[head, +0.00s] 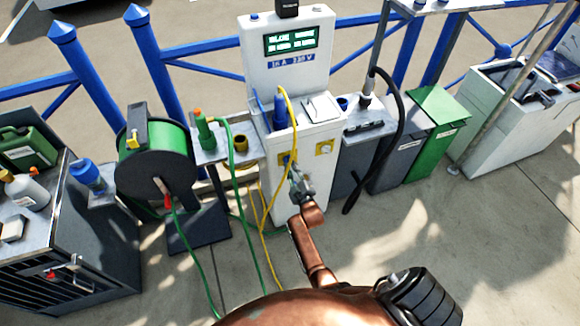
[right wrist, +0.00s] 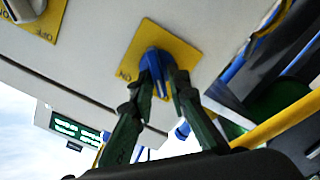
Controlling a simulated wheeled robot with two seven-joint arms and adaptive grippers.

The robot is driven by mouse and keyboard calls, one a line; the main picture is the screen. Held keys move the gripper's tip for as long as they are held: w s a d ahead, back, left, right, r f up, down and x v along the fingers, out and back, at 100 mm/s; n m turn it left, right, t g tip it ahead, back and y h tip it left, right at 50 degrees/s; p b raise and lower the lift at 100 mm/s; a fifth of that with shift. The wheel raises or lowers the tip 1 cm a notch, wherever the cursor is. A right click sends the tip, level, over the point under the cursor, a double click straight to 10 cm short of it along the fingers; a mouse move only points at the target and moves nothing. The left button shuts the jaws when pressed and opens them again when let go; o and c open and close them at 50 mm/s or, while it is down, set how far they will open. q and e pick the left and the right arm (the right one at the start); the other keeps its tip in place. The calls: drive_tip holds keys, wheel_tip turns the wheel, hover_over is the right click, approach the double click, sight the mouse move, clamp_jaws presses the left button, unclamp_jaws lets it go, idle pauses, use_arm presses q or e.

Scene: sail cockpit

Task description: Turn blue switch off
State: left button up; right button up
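The blue switch (right wrist: 154,62) is a knob on a yellow plate (right wrist: 130,52) on the front of the white power pedestal (head: 302,180). In the head view only part of its yellow plate (head: 285,158) shows, just past the gripper. My right gripper (right wrist: 162,78) has its fingertips on either side of the blue knob, seemingly touching it, and looks shut on it. The fingers hide part of the knob and its plate. In the head view my right gripper (head: 294,172) is at the pedestal front. My left gripper is not in view.
A second yellow plate (head: 324,147) with a pale knob sits to the right on the pedestal. A yellow cable (head: 264,215) hangs close left of my gripper. A green hose reel (head: 155,150) stands at left; grey and green bins (head: 436,118) stand at right.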

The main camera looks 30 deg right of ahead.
drive_tip(key=shift+o, duration=1)
drive_tip(key=shift+s, duration=0.1)
drive_tip(key=v, duration=0.7)
drive_tip(key=shift+s, duration=0.1)
